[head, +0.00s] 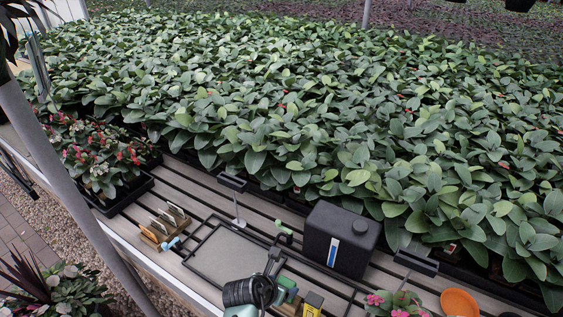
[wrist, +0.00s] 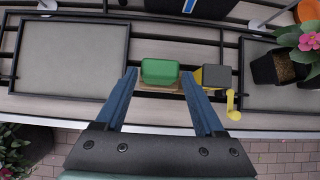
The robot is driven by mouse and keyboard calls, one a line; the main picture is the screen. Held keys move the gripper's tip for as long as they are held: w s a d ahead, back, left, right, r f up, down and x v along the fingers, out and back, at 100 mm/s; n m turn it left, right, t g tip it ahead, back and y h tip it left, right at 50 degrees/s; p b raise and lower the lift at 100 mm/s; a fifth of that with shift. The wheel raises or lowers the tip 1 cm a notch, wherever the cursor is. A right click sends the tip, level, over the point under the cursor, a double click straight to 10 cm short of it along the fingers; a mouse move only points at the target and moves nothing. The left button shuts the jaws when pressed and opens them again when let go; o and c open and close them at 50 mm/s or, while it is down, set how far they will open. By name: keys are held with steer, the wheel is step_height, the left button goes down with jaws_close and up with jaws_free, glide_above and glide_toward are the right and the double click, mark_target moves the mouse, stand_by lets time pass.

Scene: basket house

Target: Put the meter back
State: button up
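A green block-shaped item (wrist: 160,72) sits over a tan wooden piece (wrist: 158,89) at the bench's front; the green also shows in the head view (head: 287,283). A yellow item with a dark grey top and a yellow hooked part (wrist: 217,76) stands just right of it; it shows in the head view too (head: 313,302). I cannot tell for sure which one is the meter. My gripper (wrist: 160,76) is open, with its blue fingers either side of the green item and narrow gaps between. In the head view my gripper (head: 275,275) partly hides these items.
A black-framed grey tray (head: 230,258) lies bare at left. A black canister (head: 340,240) stands behind. A wooden rack of small packets (head: 165,225) is at far left, an orange dish (head: 459,303) and a pink-flowered pot (wrist: 280,68) at right. Dense plants fill the back.

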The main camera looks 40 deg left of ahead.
steer(key=o, duration=0.4)
steer(key=shift+c, duration=0.2)
steer(key=v, duration=1.3)
